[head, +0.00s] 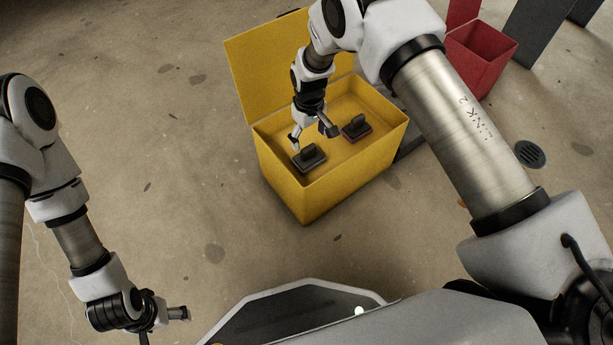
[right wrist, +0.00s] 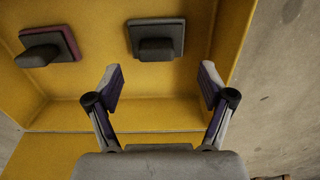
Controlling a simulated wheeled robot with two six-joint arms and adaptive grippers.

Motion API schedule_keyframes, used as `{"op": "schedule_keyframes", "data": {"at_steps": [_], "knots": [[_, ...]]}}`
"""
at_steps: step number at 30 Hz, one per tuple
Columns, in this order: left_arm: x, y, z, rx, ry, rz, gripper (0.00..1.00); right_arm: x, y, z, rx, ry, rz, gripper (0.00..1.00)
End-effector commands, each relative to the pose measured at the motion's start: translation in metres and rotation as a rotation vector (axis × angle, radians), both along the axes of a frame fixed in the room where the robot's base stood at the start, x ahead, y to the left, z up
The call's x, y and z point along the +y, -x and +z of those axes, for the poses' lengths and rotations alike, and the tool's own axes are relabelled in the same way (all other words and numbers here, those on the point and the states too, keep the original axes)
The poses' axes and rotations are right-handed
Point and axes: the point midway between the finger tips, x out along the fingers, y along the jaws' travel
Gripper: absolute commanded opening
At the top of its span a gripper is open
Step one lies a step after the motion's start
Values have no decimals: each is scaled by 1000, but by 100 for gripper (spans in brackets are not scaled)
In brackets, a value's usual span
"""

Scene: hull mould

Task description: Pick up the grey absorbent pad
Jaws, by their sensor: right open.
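The grey absorbent pad (head: 309,159) lies inside the open yellow box (head: 306,203), near its front left wall. It is a flat dark grey block with a raised grip on top. It also shows in the right wrist view (right wrist: 156,40), top centre. My right gripper (head: 311,136) is open and empty above the pad. In the right wrist view its fingers (right wrist: 160,82) are spread apart, and the pad lies beyond their tips, not between them. My left gripper (head: 165,322) hangs low at the left, away from the box; its jaw state is unclear.
A similar pad with a reddish base (head: 356,127) lies in the same box, to the right of the grey one. The box's raised lid (head: 262,72) stands behind. A red bin (head: 480,62) is at the back right. A floor drain (head: 530,154) lies right. Floor at left is clear.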

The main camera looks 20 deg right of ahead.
Motion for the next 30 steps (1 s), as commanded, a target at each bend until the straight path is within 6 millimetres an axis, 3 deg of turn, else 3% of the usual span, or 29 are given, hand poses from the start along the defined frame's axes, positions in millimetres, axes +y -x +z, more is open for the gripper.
{"op": "schedule_keyframes", "data": {"at_steps": [1, 10, 15, 17, 24, 25, 26, 30], "knots": [[0, 0, -12, -1, 0, 0, 80, 0, -2, -9, -5, 0, 0, 81], [0, -1, -30, -3, 0, 1, 80, -1, -4, -41, -5, 0, 0, 81], [1, -2, -59, -6, -1, 6, 80, -2, -10, -74, -4, 0, -1, 81], [1, -2, -63, -7, -1, 7, 80, -2, -10, -81, -3, 0, -1, 81], [1, -3, -61, -8, -1, 9, 80, -2, -10, -83, -4, 1, -1, 81], [1, -3, -61, -8, -1, 9, 80, -2, -10, -83, -4, 1, -1, 78], [1, -3, -61, -8, -1, 9, 80, -2, -10, -83, -4, 1, -1, 67], [1, -3, -61, -8, -1, 9, 80, -2, -10, -83, -4, 1, -1, 18]]}}
